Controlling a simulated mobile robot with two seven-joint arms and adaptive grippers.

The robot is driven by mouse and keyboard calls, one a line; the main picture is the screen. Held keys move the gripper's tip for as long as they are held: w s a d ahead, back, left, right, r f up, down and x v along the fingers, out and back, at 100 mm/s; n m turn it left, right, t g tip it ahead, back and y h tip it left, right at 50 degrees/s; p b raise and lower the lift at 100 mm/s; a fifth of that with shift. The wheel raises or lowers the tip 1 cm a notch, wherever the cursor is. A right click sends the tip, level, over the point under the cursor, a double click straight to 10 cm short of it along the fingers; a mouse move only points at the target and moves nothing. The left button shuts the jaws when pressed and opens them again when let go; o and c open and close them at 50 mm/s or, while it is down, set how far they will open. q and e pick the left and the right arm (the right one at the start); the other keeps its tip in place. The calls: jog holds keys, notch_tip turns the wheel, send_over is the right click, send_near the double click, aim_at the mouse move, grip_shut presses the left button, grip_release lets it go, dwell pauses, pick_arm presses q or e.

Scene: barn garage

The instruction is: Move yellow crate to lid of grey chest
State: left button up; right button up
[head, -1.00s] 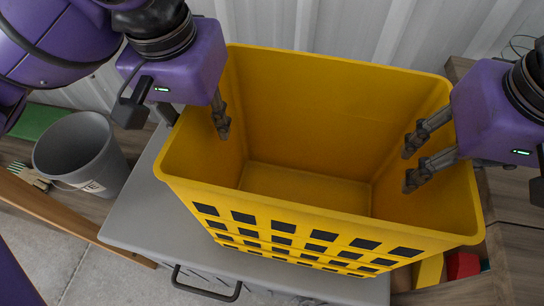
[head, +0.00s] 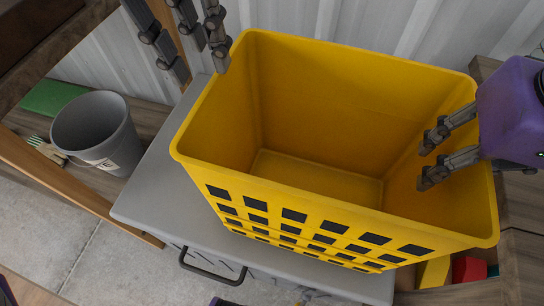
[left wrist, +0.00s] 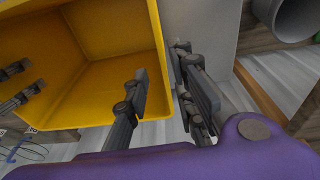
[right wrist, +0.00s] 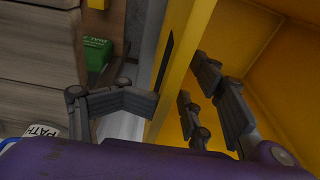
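The yellow crate (head: 330,110) stands upright on the grey lid of the chest (head: 150,205), open side up and empty. My left gripper (head: 195,60) is at the crate's left rim, fingers spread and pointing down; one fingertip overlaps the rim in the head view. The left wrist view shows its fingers (left wrist: 162,95) apart at the crate's edge. My right gripper (head: 428,160) has two fingers inside the crate at its right wall. In the right wrist view, its other finger lies against the wall's outside, so the fingers (right wrist: 178,85) appear closed around the wall.
A grey bucket (head: 98,132) stands left of the chest, near a green item (head: 50,97) and a small fork (head: 45,150). A red object (head: 468,269) lies right of the chest. A corrugated wall (head: 370,25) is close behind the crate.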

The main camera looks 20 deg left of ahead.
notch_tip(320, 180, up, 12)
jog(key=s, duration=0.1)
jog(key=shift+s+d, duration=0.15)
jog(key=shift+s, duration=0.15)
jog(key=shift+f, duration=0.1)
dwell(0.4)
